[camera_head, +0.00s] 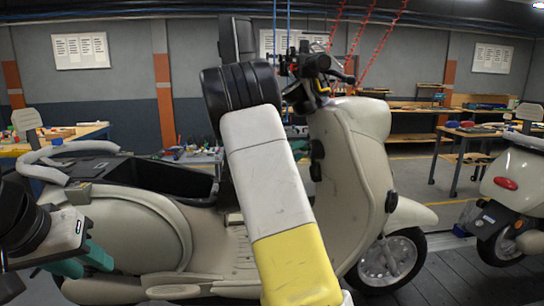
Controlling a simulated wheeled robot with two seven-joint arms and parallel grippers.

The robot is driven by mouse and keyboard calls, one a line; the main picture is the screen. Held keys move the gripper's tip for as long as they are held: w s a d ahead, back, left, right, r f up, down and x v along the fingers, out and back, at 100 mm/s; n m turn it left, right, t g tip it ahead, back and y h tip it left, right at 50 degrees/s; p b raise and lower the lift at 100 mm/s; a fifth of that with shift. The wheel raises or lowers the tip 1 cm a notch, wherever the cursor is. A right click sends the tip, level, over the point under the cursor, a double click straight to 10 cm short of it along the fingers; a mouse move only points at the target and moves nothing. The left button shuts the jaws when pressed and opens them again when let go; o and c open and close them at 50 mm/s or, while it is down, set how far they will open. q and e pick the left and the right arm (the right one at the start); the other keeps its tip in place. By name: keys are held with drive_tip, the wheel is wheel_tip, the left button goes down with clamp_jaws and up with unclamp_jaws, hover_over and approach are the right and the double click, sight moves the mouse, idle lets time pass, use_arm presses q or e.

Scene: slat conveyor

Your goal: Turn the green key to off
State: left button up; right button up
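I cannot make out a green key. A cream scooter (347,150) stands side-on across the middle, its dark handlebar (318,64) at the upper centre. The ignition area is too small and too covered to read. My white and yellow arm link (266,175) rises from the bottom centre in front of the scooter, with a black joint (241,90) left of the handlebar. Black, white and teal parts of my other arm (62,228) show at the left edge, in front of the scooter's rear.
Another cream scooter (525,178) with a red tail light stands at the right edge. Workbenches (468,133) with tools line the back. Red coiled hoses (383,45) hang from above. Dark slatted floor (455,270) at the lower right is clear.

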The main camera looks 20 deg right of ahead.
drive_tip(key=shift+w+d, duration=0.25)
drive_tip(key=shift+d, duration=0.2)
drive_tip(key=shift+c, duration=0.2)
clamp_jaws()
drive_tip(key=c, duration=0.6)
unclamp_jaws()
drive_tip(key=shift+c, duration=0.2)
clamp_jaws()
